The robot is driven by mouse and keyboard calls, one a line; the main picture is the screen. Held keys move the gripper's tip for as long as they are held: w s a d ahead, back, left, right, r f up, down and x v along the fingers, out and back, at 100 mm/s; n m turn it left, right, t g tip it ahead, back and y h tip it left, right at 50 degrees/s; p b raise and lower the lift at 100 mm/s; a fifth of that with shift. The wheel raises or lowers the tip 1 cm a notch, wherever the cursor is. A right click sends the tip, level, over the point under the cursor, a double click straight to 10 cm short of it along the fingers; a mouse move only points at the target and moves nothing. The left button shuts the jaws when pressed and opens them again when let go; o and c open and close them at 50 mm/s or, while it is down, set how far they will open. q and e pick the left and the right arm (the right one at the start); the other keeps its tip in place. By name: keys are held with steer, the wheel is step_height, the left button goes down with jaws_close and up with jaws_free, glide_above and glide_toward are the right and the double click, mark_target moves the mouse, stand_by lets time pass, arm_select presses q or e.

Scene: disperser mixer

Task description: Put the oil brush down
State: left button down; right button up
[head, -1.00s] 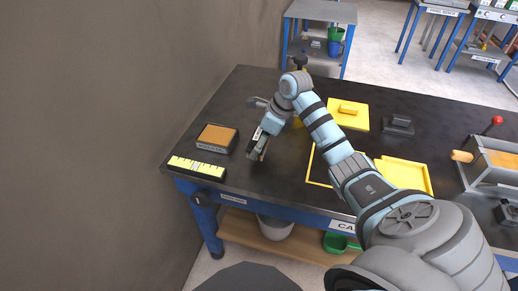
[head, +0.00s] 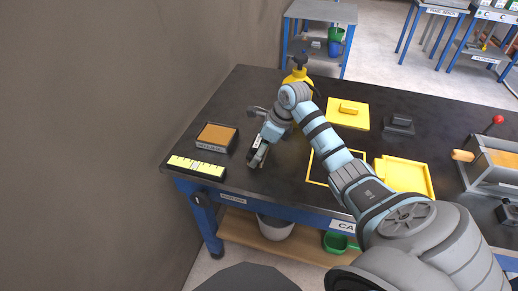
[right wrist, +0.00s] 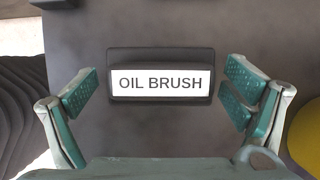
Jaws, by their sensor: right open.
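A dark block with a white label reading OIL BRUSH (right wrist: 160,83) shows in the right wrist view, over the dark table top. My right gripper (right wrist: 160,90) is open, with one green-padded finger on each side of the block and a gap to each. In the head view my right gripper (head: 257,157) points down, low over the left part of the workbench (head: 235,105). I cannot tell whether any bristles are on the block. My left gripper is not in view.
A block with a brown top (head: 216,137) and a yellow marked strip (head: 197,167) lie left of the gripper. A yellow bottle (head: 298,76) stands behind my wrist. A yellow plate (head: 348,116), a yellow tray (head: 404,176) and a dark block (head: 399,123) lie to the right.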

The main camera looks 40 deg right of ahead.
steer(key=p+v, duration=0.1)
steer(key=v, duration=1.1)
steer(key=shift+r, duration=0.1)
